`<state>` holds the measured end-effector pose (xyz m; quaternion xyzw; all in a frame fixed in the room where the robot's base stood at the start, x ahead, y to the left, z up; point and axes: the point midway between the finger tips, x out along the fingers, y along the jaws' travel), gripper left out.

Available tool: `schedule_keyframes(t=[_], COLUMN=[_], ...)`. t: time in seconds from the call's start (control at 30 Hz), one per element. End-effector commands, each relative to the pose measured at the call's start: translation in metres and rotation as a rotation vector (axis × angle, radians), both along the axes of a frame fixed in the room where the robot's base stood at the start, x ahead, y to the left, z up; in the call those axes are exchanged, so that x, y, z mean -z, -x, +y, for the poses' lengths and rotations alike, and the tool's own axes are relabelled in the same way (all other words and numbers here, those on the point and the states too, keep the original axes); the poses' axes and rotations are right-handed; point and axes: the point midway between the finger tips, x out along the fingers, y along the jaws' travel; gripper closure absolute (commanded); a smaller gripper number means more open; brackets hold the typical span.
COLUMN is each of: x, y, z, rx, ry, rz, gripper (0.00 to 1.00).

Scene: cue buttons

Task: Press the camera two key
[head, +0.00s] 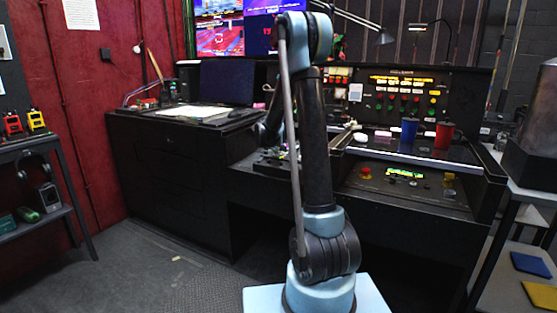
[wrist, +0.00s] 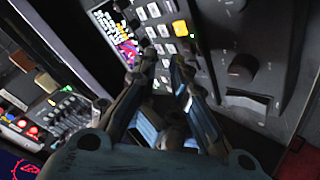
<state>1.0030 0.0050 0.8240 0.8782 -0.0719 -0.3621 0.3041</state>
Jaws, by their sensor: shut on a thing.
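In the wrist view, a dark control panel (wrist: 222,50) carries rows of small white keys (wrist: 153,10) and one orange key (wrist: 180,28). Labels are too small to read, so I cannot tell which one is the camera two key. My gripper (wrist: 164,58) has its fingertips close together over the lower white keys. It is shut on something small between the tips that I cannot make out. Whether the tips touch a key is unclear. In the head view, my arm stands in front of the console (head: 400,160) and hides the gripper.
A lit colour screen (wrist: 115,33) lies beside the keys, and a dark knob (wrist: 242,68) sits to their right. On the console stand a blue cup (head: 409,131) and a red cup (head: 444,135). A desk lamp (head: 384,37) overhangs behind. Floor at the left is clear.

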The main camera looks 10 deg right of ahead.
Motion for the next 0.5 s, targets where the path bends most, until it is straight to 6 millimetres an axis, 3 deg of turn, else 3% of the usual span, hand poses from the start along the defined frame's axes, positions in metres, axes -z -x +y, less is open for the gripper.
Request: schedule_keyframes(t=[0.5], x=[0.0071], y=[-0.0017], z=[-0.0008], rx=[0.000], ry=[0.000], rz=[0.000], gripper=[1.00])
